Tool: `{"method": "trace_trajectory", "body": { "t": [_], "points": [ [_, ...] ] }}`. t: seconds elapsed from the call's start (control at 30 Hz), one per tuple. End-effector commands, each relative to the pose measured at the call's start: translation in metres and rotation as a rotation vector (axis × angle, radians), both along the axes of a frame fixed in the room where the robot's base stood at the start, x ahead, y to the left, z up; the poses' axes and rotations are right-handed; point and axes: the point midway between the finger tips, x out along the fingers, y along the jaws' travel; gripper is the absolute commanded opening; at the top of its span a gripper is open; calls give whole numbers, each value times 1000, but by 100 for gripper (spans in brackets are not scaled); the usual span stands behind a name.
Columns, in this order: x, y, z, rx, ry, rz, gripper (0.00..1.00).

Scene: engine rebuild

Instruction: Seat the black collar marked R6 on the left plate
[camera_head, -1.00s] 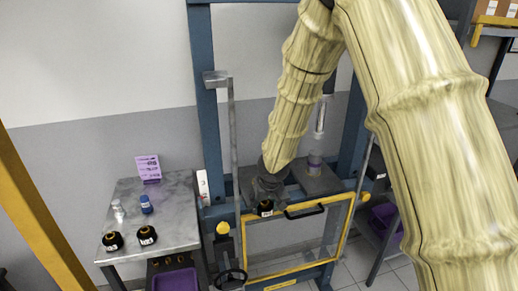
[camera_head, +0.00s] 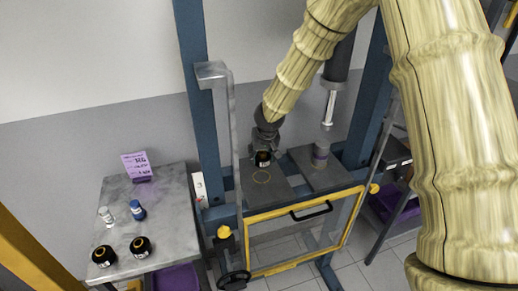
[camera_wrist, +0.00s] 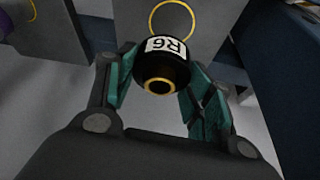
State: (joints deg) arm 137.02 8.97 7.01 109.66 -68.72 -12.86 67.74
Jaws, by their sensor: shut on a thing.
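The black collar marked R6 (camera_wrist: 163,66) is between the green-padded fingers of my gripper (camera_wrist: 155,88), which is shut on it. Its white label and brass-coloured bore show in the wrist view. In the head view the collar (camera_head: 263,158) hangs under my gripper (camera_head: 265,148), over the far part of the left plate (camera_head: 279,190). The left plate is dark grey with a yellow ring (camera_head: 261,177) marked on it. The ring (camera_wrist: 172,18) lies beyond the collar in the wrist view. The collar appears above the plate; the exact gap is hard to tell.
A yellow-framed guard (camera_head: 297,246) stands in front, with a grey post (camera_head: 233,130) at left. A side table (camera_head: 178,218) holds two black collars (camera_head: 140,247), a blue part and a clear part.

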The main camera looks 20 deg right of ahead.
Motion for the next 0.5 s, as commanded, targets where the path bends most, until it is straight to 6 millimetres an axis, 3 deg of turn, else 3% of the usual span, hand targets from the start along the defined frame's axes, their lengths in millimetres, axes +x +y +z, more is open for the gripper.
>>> {"method": "trace_trajectory", "body": {
  "t": [0.5],
  "points": [
    [3, 4, -29, 0, 1, 5, 13]
  ]
}}
